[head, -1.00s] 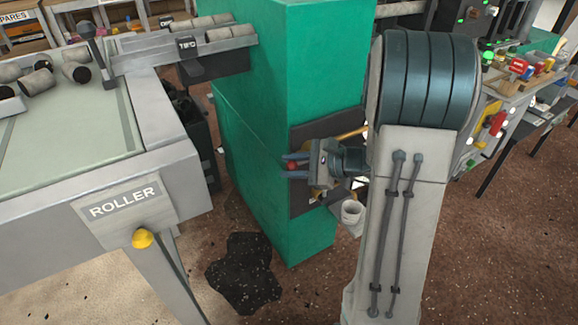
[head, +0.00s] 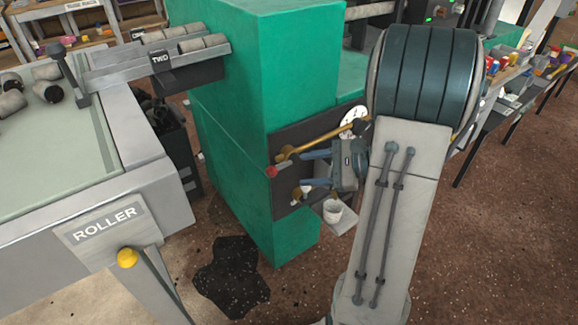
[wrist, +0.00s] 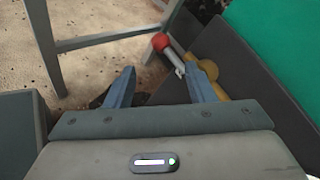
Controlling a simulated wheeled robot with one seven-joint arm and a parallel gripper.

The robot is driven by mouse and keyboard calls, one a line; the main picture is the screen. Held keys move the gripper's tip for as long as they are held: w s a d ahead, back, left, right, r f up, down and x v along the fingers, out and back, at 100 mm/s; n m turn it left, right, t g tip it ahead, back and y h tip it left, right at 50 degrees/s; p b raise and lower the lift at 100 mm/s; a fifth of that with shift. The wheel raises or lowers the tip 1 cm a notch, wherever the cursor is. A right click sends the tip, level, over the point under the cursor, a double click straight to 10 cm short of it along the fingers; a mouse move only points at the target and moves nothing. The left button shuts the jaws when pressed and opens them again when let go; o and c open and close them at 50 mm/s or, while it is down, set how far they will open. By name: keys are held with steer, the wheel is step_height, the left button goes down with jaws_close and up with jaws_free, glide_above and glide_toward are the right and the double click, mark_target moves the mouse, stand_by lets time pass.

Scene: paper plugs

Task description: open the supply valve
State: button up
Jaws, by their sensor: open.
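The supply valve shows as a brass fitting with a red-knobbed lever. The red knob (head: 272,172) sits at the left edge of the dark panel on the green machine. It also shows in the wrist view as a red ball (wrist: 160,41) on a pale lever (wrist: 173,56), with the brass valve body (wrist: 208,70) behind the right finger. My gripper (head: 303,170) is open and empty, right of the knob in the head view. In the wrist view the knob lies beyond the fingertips (wrist: 158,70). Whether the right finger touches the lever, I cannot tell.
A brass pipe (head: 325,139) and a white gauge (head: 353,114) are close above my gripper. A white cup (head: 333,211) stands below it. The green machine (head: 228,180) is beside the roller table (head: 110,228). A dark stain (head: 232,275) marks the floor.

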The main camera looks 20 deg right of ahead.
steer(key=shift+v, duration=1.75)
steer(key=shift+a, duration=0.1)
steer(key=s+a+r+n+g+h+p, duration=0.4)
steer(key=s+a+r+n+g+p, duration=0.4)
steer(key=a+r+p, duration=0.45)
steer(key=s+r+n+t+h+p, duration=0.3)
steer(key=s+r+n+h+p, duration=0.2)
steer(key=r+n+p, duration=0.5)
steer(key=shift+d+r+h+p, duration=0.15)
steer(key=shift+r+h+p, duration=1.45)
steer(key=shift+r, duration=1.5)
